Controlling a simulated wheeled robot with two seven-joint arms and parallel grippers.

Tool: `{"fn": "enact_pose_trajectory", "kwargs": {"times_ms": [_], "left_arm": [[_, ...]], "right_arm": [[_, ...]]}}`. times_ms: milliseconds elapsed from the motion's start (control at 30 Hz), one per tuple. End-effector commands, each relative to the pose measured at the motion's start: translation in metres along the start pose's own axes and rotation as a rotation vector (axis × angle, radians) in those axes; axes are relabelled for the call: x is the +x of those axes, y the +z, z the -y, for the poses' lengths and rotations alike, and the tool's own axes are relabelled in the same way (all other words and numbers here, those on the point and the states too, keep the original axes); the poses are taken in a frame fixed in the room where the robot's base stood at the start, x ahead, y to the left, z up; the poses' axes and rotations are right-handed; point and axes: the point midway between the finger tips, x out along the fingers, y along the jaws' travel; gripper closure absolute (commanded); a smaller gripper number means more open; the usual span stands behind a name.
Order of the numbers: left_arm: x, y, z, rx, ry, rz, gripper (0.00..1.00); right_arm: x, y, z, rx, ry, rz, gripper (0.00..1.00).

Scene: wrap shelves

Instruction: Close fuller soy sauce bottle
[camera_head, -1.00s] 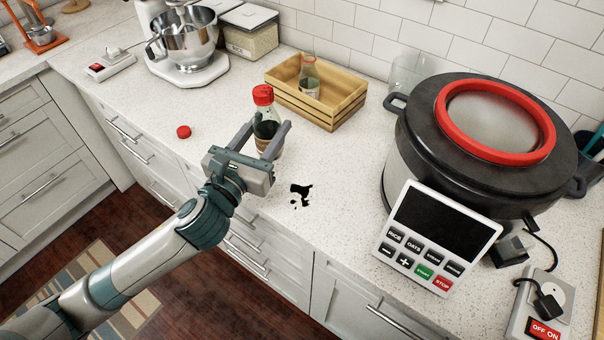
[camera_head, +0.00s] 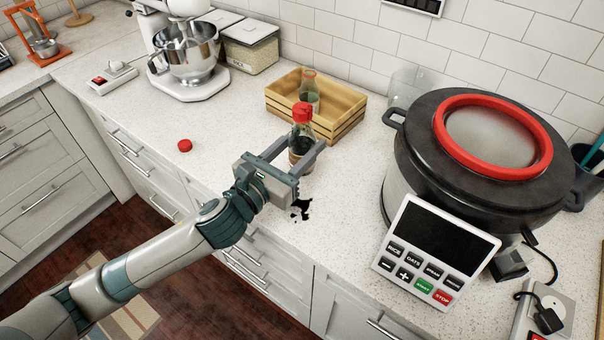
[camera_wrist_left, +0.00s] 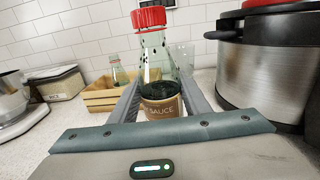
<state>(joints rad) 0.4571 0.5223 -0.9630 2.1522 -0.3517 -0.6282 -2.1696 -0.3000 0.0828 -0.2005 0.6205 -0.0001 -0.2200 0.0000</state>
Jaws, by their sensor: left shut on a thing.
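My left gripper (camera_head: 301,148) is shut on a soy sauce bottle (camera_head: 302,141) with a red top (camera_head: 301,112), dark liquid inside and a brown label. The bottle is upright; I cannot tell if its base touches the counter. In the left wrist view this bottle (camera_wrist_left: 155,60) stands between the fingers, with dark drops on its glass. A second bottle (camera_head: 309,94) stands in the wooden crate, and in the wrist view (camera_wrist_left: 118,72) it shows no red cap. A loose red cap (camera_head: 184,145) lies on the counter. My right gripper is out of view.
The wooden crate (camera_head: 345,127) is just behind the held bottle. A dark spill (camera_head: 300,208) lies on the counter (camera_head: 235,130) near the gripper. A large cooker (camera_head: 440,175) stands to the right, a stand mixer (camera_head: 190,55) at the back left. The counter around the loose cap is clear.

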Motion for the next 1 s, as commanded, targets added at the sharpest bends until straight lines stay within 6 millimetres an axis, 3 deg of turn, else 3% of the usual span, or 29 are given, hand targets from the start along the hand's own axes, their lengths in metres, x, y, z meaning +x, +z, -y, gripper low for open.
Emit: {"fn": "enact_pose_trajectory", "kwargs": {"times_ms": [233,667,1000], "left_arm": [[0.0,-0.032,0.0,-0.001,0.001,-0.001,1.0],[0.0,-0.038,0.0,0.0,0.0,0.002,1.0],[0.0,-0.073,0.0,-0.001,0.002,-0.001,1.0]], "right_arm": [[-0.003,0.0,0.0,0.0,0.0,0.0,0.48],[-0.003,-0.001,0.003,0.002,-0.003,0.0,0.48],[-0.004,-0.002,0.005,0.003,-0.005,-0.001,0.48]]}}
